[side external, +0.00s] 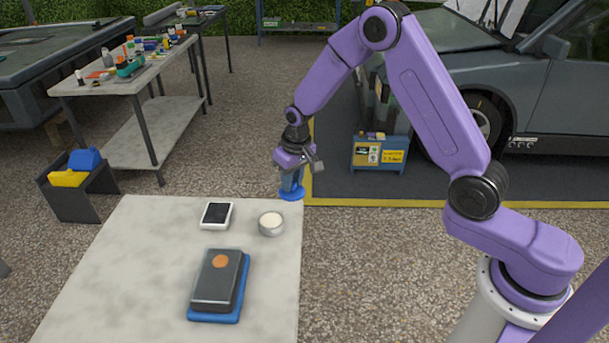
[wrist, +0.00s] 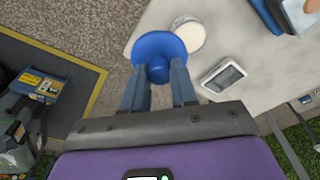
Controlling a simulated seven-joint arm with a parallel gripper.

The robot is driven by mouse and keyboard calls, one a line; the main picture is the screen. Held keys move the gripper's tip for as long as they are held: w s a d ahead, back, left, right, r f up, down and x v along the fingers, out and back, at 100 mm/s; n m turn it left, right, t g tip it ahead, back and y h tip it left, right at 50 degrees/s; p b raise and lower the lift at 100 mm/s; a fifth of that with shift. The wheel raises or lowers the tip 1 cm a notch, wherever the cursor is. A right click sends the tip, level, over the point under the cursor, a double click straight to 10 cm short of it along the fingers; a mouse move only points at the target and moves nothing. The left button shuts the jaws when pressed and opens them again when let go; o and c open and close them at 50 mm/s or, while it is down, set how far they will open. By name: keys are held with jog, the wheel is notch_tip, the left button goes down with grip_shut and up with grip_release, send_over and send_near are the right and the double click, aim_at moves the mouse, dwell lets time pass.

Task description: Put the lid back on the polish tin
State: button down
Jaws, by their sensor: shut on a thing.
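The polish tin (side external: 271,223) is a small round silver tin with pale contents, standing uncovered near the table's right edge. It also shows in the wrist view (wrist: 188,35), just beyond the lid. The blue round lid (side external: 291,193) is held by its knob in my gripper (side external: 291,181), which is shut on it. In the wrist view the lid (wrist: 158,47) sits at the fingertips (wrist: 158,76) and overlaps the tin's near edge in the picture. In the side view the lid appears above the table's far right corner, to the right of and beyond the tin.
A white-framed device with a dark screen (side external: 217,215) lies left of the tin. A dark block with an orange spot (side external: 219,278) rests on a blue base (side external: 214,317) nearer the front. The table (side external: 130,265) is bare on its left side.

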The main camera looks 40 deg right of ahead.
jog(key=shift+w+a+f, duration=0.5)
jog(key=shift+a+f, duration=0.4)
jog(key=shift+f, duration=0.4)
jog(key=shift+w+a+f, duration=0.55)
jog(key=shift+a+f, duration=0.3)
jog(key=shift+f, duration=0.5)
jog(key=shift+w+a+f, duration=0.5)
jog(key=shift+a+f, duration=0.4)
jog(key=shift+f, duration=0.4)
jog(key=shift+f, duration=0.15)
jog(key=shift+c, duration=1.6)
grip_release()
notch_tip(320, 180, up, 7)
